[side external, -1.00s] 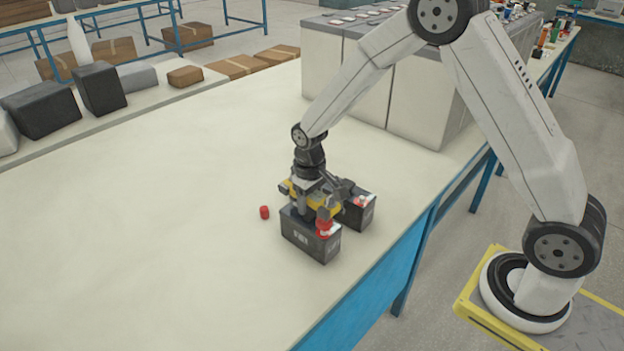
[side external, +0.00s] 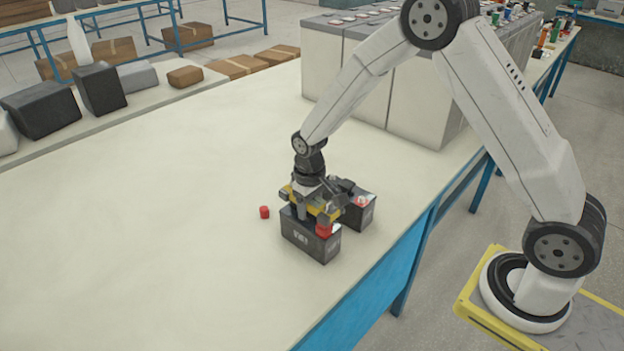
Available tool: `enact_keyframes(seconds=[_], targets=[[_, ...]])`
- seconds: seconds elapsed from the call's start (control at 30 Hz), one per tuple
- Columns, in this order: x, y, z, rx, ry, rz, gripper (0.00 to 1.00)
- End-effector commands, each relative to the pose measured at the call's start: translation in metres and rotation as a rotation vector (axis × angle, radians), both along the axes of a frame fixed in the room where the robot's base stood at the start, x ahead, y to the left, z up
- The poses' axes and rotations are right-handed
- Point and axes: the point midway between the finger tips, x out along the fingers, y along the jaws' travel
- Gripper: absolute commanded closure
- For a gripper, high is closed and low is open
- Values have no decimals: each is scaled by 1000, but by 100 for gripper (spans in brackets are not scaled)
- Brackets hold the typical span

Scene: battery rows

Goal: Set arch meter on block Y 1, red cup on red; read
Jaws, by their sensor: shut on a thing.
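My gripper (side external: 313,205) is over the front black battery block (side external: 310,241) and shut on the yellow arch meter (side external: 298,193). The meter sits at or just above the block's top; I cannot tell if it touches. A red cup (side external: 323,230) shows at the meter's right end, at the block's right top edge; the red terminal under it is hidden. The block labels are too small to read for certain.
A small loose red cap (side external: 264,212) lies on the table left of the front block. Large grey battery cells (side external: 415,100) stand at the back right. The table (side external: 150,240) is clear to the left. Its blue front edge (side external: 375,285) is close to the blocks.

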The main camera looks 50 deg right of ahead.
Motion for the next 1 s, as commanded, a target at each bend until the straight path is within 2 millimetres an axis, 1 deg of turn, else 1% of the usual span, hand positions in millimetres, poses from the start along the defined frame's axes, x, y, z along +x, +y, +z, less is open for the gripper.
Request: enact_keyframes(seconds=[0.27, 0.3, 0.4, 0.77, 0.87, 1.0], targets=[[0, 0, -4, 0, -1, 0, 100], [1, 0, -4, 0, -2, 0, 29], [0, 0, -4, 0, -1, 0, 0], [0, 0, -2, 0, 0, 0, 0], [0, 0, 3, 0, -1, 0, 0], [0, 0, 16, 0, -2, 0, 0]])
